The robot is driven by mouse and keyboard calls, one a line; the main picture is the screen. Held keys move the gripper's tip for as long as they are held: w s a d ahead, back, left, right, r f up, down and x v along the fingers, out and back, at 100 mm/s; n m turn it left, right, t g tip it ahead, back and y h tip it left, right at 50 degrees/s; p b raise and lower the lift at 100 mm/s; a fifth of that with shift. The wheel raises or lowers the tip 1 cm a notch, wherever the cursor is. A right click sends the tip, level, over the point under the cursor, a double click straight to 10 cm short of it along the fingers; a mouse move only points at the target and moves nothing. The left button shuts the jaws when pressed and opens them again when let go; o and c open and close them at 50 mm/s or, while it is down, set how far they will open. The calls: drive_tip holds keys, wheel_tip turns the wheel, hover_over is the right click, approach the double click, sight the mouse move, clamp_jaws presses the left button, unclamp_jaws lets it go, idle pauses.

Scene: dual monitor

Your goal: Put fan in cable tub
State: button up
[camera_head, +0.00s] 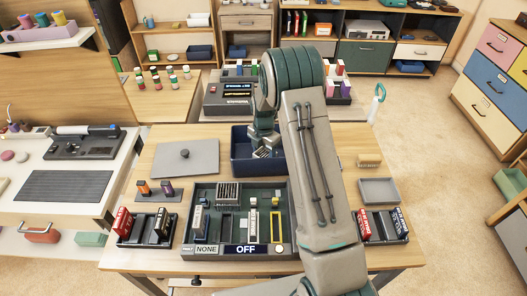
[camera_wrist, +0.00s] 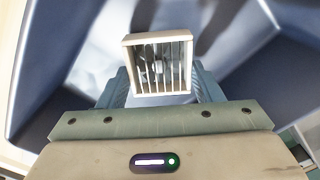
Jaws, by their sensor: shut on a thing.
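The fan (camera_wrist: 158,64) is a small pale square frame with a barred front, held between my gripper's fingers in the wrist view. It shows small and partly hidden in the head view (camera_head: 268,153). My gripper (camera_head: 266,146) is shut on the fan and points down at the dark blue cable tub (camera_head: 243,168). The tub's blue walls (camera_wrist: 40,85) surround the fan in the wrist view. The fan is over or inside the tub's opening; its exact height above the floor cannot be told. My arm hides the tub's right side.
A grey plate (camera_head: 187,160) lies left. A shallow grey tray (camera_head: 379,191) and a tan block (camera_head: 369,160) are right. A dark device (camera_head: 237,98) stands behind.

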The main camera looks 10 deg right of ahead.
sight(264, 154)
drive_tip(key=shift+f, duration=0.2)
drive_tip(key=o, duration=1)
drive_tip(key=shift+r, duration=0.1)
drive_tip(key=s+r+m, duration=0.3)
drive_tip(key=r, duration=0.6)
drive_tip(key=s+r+m, duration=0.2)
drive_tip(key=s+r, duration=0.1)
drive_tip(key=r, duration=0.7)
drive_tip(key=shift+s+r+m+t+b, duration=0.15)
drive_tip(key=shift+s+r+m+t, duration=0.65)
drive_tip(key=shift+s+m, duration=3.1)
drive_tip(key=shift+s+r+m+t+b, duration=0.2)
drive_tip(key=shift+s+r+m, duration=1.2)
drive_tip(key=shift+s+m, duration=2.5)
drive_tip(key=shift+s+r+m+t+b, duration=0.1)
drive_tip(key=shift+s+r+m+t, duration=0.4)
drive_tip(key=shift+s+r+m, duration=3.05)
